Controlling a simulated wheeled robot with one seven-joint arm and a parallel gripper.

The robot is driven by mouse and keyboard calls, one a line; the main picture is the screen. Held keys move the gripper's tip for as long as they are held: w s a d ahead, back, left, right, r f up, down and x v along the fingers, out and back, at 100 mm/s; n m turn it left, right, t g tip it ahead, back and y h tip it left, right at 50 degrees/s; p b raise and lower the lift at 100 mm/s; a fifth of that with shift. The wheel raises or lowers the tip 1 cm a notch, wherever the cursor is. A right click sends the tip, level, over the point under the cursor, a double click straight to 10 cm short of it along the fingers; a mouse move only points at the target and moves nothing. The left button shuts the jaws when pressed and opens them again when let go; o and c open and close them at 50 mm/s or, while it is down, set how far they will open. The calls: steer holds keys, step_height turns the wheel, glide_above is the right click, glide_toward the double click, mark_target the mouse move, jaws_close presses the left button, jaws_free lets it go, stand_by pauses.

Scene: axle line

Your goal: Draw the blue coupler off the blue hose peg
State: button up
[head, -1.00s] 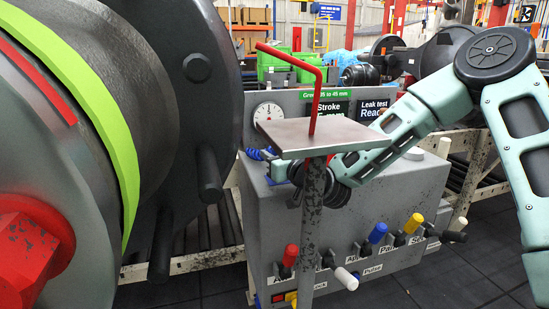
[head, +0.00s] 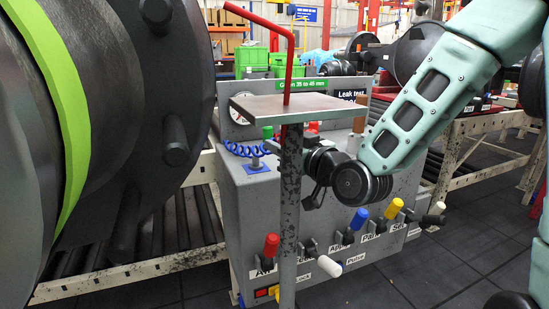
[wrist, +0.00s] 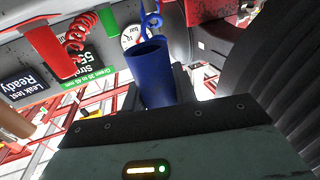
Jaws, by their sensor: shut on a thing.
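The blue coupler (wrist: 149,78) shows in the wrist view as a blue cylinder between my fingers, with a blue hose above it. My gripper (wrist: 160,92) is shut on it. In the head view my gripper (head: 275,147) is above the grey box, partly behind the speckled post; the coupler cannot be made out there. The blue hose peg (head: 257,162) is a short grey stub on a blue square plate, and it looks bare. The blue coiled hose (head: 244,150) stretches above the box toward my gripper.
A post (head: 289,200) with a flat plate (head: 300,107) and a red bent rod (head: 289,60) stands in front of my gripper. Green (head: 267,132), red (head: 313,127) and brown (head: 360,115) couplers are nearby. Coloured levers line the box front (head: 235,215). A large axle hub (head: 165,110) fills the left.

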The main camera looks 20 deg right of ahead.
steer(key=shift+s+d+f+b, duration=0.1)
steer(key=shift+s+f+b, duration=0.35)
steer(key=shift+b, duration=0.1)
steer(key=shift+s+d+r+b, duration=0.1)
steer(key=shift+r+b, duration=0.15)
steer(key=shift+b, duration=0.15)
steer(key=shift+s+d+r+b, duration=0.15)
steer(key=shift+s+b, duration=0.3)
steer(key=shift+b, duration=0.45)
steer(key=b+v, duration=0.3)
steer(key=b, duration=0.2)
steer(key=shift+s, duration=0.3)
steer(key=shift+r+p, duration=1.9)
steer(key=shift+r, duration=0.3)
